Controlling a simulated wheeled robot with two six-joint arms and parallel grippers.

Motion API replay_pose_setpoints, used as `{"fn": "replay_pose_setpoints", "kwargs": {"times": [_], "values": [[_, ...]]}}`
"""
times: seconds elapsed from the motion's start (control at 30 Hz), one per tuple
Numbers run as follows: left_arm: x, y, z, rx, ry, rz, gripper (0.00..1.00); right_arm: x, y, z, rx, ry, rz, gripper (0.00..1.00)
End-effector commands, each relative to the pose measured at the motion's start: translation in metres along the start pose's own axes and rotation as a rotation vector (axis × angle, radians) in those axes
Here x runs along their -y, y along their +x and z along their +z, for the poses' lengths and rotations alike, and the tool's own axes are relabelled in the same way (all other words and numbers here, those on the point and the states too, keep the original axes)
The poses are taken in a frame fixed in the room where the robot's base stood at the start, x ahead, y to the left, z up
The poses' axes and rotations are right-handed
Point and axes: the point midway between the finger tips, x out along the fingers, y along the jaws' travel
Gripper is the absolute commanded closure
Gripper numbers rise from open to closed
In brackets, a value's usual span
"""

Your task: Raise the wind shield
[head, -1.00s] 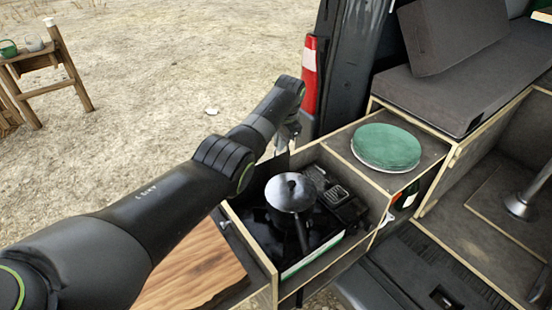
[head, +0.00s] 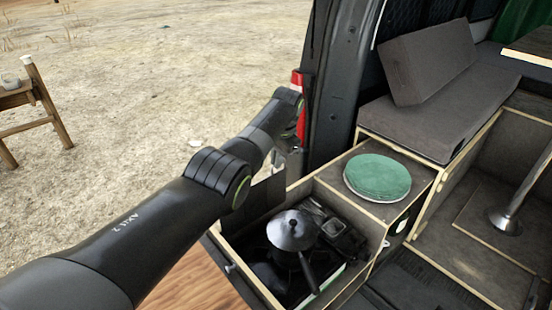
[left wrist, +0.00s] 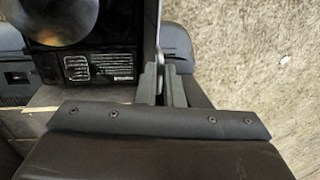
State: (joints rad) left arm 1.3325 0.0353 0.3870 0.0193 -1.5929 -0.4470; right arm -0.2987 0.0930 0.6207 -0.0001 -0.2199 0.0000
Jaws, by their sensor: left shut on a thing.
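The wind shield (head: 267,196) is a dark flat panel. It stands roughly upright at the left, far side of the camping stove (head: 342,240) in the head view. My left gripper (head: 292,148) is at the panel's far upper end, partly hidden by my own wrist. In the left wrist view my left gripper's fingers (left wrist: 166,86) are shut on the wind shield, which shows nearly edge-on as a thin strip (left wrist: 159,32). The stove's labelled front (left wrist: 98,68) lies left of the fingers. My right gripper is in neither view.
A silver pot (head: 292,230) with a dark handle sits on the stove inside the wooden drawer box (head: 384,232). The van's door pillar (head: 340,75) rises behind. Open sandy ground is at the left.

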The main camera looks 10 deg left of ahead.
Motion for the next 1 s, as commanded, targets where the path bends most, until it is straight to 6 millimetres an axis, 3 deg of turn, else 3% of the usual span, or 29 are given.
{"fn": "replay_pose_setpoints", "kwargs": {"times": [0.13, 0.2, 0.33, 0.73, 0.87, 1.0], "values": [[0.004, -0.006, -0.002, -0.012, -0.002, -0.011, 1.0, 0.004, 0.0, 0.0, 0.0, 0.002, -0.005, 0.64], [0.004, -0.006, -0.002, -0.012, -0.002, -0.012, 0.86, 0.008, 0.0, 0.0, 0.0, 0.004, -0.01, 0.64], [0.003, -0.004, -0.002, -0.01, -0.002, -0.009, 0.71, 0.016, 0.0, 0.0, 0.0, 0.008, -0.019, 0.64], [0.002, -0.009, -0.002, -0.008, -0.001, -0.006, 0.71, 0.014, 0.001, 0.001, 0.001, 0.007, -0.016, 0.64], [0.002, -0.025, -0.002, -0.01, -0.001, -0.007, 0.71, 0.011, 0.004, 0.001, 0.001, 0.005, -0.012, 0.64], [0.002, -0.055, -0.002, -0.013, -0.001, -0.01, 0.71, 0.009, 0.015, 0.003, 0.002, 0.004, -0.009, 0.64]]}}
